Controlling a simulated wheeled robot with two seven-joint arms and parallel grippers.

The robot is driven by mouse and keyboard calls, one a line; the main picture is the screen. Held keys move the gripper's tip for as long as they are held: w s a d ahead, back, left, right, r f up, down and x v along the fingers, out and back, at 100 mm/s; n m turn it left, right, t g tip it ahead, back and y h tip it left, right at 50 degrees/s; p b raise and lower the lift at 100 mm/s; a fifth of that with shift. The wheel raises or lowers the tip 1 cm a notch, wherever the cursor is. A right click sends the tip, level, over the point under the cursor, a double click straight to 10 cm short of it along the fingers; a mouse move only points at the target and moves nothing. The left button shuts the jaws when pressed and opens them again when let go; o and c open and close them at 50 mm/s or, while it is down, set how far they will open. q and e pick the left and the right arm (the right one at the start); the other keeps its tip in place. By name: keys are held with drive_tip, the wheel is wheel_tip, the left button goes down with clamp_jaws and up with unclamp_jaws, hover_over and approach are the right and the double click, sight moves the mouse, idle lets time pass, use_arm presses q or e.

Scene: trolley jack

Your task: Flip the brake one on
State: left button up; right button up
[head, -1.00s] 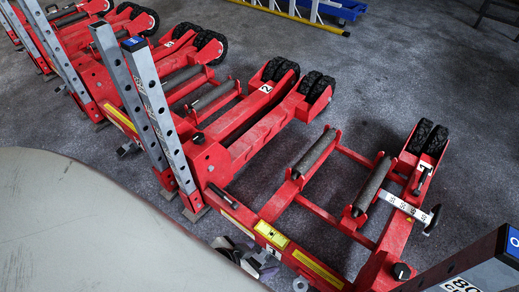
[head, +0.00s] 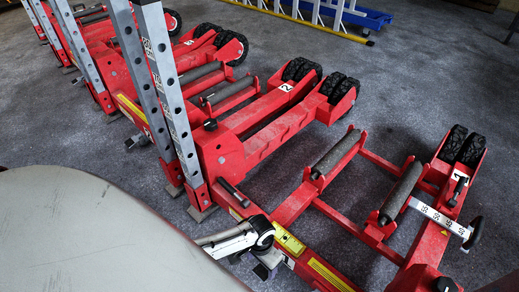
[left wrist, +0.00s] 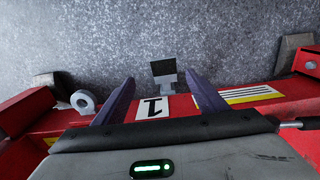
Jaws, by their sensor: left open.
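The red trolley jack marked 1 (head: 300,205) lies on the floor at the right of the head view. In the left wrist view, a small grey pedal (left wrist: 165,74), which looks like brake one, stands out from the far side of the red rail by a white "1" label (left wrist: 152,106). My left gripper (head: 266,262) is over the jack's near rail in the head view. Its two purple fingers (left wrist: 159,82) are apart, with the pedal ahead between their tips and nothing held. Contact cannot be told. My right gripper is not in view.
More red jacks, one marked 2 (head: 270,115), stand in a row to the left with upright grey posts (head: 170,90). A white round caster (left wrist: 84,101) is left of the fingers. A blue tray (head: 350,14) lies at the back. Grey floor is open behind the jacks.

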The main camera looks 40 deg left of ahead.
use_arm(q)
drive_tip(key=b, duration=0.4)
hover_over(260, 274)
wheel_tip(260, 274, down, 6)
drive_tip(key=shift+s+f, duration=0.15)
drive_tip(key=shift+f, duration=0.05)
wheel_tip(260, 274, down, 4)
drive_tip(key=b, duration=0.2)
drive_tip(key=shift+r+b, duration=0.2)
drive_tip(key=shift+b, duration=0.2)
drive_tip(key=shift+f, duration=0.45)
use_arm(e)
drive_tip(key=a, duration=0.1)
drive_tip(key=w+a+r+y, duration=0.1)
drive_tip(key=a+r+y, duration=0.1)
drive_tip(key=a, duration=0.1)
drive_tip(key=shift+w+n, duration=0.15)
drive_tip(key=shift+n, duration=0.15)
